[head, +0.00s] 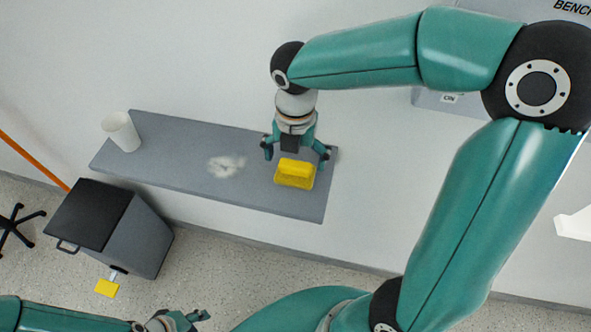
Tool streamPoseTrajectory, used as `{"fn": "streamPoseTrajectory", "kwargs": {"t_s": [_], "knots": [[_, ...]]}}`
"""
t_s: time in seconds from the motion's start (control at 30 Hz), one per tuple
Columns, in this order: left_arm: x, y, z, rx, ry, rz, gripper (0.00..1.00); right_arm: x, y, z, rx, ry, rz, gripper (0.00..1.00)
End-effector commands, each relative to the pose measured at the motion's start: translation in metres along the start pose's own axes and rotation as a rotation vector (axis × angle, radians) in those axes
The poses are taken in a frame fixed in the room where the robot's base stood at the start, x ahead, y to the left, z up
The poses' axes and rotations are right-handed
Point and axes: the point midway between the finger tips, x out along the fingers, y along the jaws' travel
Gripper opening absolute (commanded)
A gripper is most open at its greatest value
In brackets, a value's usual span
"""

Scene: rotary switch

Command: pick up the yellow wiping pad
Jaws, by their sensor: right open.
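The yellow wiping pad (294,174) lies on the grey shelf (175,160), toward its right end. My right gripper (297,155) is open, pointing down, with its fingers spread above and just behind the pad. One finger shows left of the pad and one to its right. I cannot tell whether either touches it. My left gripper (186,318) is low at the bottom edge, far from the pad and partly cut off. Its jaw opening is unclear.
A white smudge (226,166) marks the middle of the shelf. A white cup (121,131) stands at its left end. A dark-lidded bin (95,213) stands on the floor below, near a yellow tag (107,288). An orange pole (32,158) leans at the left.

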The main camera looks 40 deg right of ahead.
Motion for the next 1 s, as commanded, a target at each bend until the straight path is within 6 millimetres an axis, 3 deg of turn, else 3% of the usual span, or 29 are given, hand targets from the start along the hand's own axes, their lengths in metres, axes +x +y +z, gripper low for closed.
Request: {"fn": "streamPoseTrajectory", "kwargs": {"t_s": [0.23,0.53,0.8,1.0], "knots": [[-0.001,0.0,0.0,0.0,0.0,0.0,0.4,0.035,0.0,-0.001,-0.001,0.003,-0.003,1.0],[0.0,0.0,0.0,0.0,0.0,0.0,0.4,0.04,0.001,-0.001,-0.001,0.001,0.0,1.0],[0.0,0.0,0.0,0.0,0.0,0.0,0.4,0.04,0.001,-0.001,-0.001,0.001,0.0,0.57],[0.0,0.0,0.0,0.0,0.0,0.0,0.4,0.04,0.001,-0.001,-0.001,0.001,0.0,0.54]]}}
